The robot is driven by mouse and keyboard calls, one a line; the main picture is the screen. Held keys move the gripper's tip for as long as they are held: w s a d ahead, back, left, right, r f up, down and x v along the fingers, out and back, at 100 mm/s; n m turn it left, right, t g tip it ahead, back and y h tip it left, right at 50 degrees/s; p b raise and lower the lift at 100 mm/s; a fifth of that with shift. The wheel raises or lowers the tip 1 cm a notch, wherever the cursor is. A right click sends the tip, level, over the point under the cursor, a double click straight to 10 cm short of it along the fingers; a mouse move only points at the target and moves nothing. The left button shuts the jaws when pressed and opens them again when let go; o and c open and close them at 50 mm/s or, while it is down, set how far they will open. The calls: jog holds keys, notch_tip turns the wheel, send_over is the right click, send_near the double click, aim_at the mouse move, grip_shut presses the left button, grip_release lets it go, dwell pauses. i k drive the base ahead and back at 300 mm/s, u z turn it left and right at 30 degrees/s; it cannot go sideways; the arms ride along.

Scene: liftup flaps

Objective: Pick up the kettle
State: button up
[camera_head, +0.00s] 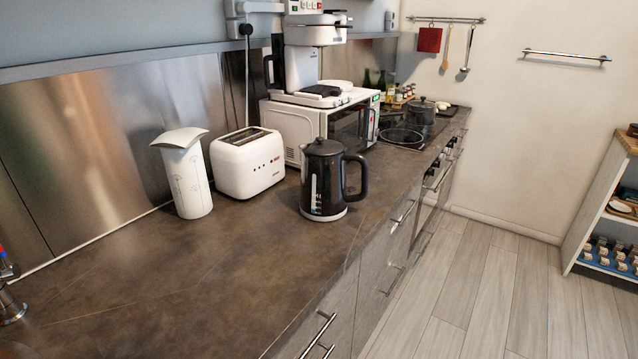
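A black kettle (322,182) stands upright on the brown countertop (240,265), near its front edge. Its handle is on the right side, toward the counter edge and the floor. A clear level window shows on its body, and a light ring runs around its base. My gripper is not in this view, so I cannot see whether it is open or shut.
A white toaster (248,162) and a white container (182,175) stand left of the kettle. A white microwave (325,125) with a coffee machine (316,50) on top is behind it. The counter's near part is clear. A shelf (600,215) stands right, across open floor.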

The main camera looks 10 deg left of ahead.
aim_at(324, 197)
jog(key=z, duration=0.1)
jog(key=i, duration=1)
jog(key=u, duration=0.1)
